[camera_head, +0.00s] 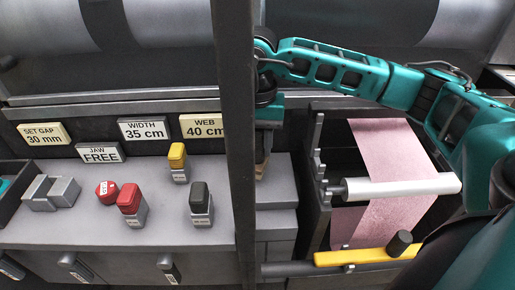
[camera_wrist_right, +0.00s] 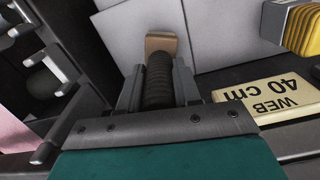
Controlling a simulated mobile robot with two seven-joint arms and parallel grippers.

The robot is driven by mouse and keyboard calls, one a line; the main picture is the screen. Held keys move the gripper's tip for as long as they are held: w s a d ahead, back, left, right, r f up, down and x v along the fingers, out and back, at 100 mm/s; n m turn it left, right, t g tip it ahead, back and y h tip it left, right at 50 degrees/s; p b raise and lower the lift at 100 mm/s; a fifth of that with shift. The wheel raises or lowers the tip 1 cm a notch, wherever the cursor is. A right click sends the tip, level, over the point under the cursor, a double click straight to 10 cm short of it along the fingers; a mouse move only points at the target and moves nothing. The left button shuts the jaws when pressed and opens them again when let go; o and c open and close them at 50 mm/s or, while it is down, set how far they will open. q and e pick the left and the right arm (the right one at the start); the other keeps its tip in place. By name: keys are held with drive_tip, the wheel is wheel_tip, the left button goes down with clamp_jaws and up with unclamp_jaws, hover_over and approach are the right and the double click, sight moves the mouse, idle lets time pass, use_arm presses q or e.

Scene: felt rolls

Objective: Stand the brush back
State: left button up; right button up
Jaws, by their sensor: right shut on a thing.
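My right gripper (camera_head: 265,158) points down just right of the dark upright post, over the grey stepped blocks, and the post partly covers it. In the right wrist view its jaws (camera_wrist_right: 157,85) are shut on a dark ribbed handle with a tan end (camera_wrist_right: 161,43), which looks like the brush. In the head view only a small tan bit (camera_head: 262,171) of it shows below the jaws. I cannot tell whether it touches the grey surface. My left gripper is not in view.
The post (camera_head: 237,130) stands close left of the gripper. Right of it is a rack with a pink felt web (camera_head: 388,150), a pale roller (camera_head: 400,187) and a yellow lever (camera_head: 365,256). Left are label plates, including WEB 40 cm (camera_head: 205,126), and coloured blocks on a grey shelf (camera_head: 80,225).

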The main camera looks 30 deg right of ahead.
drive_tip(key=shift+f, duration=0.85)
drive_tip(key=shift+f, duration=0.1)
drive_tip(key=o, duration=1.1)
drive_tip(key=shift+c, duration=0.2)
wheel_tip(320, 180, up, 12)
drive_tip(key=shift+r+p, duration=0.15)
drive_tip(key=shift+p, duration=0.45)
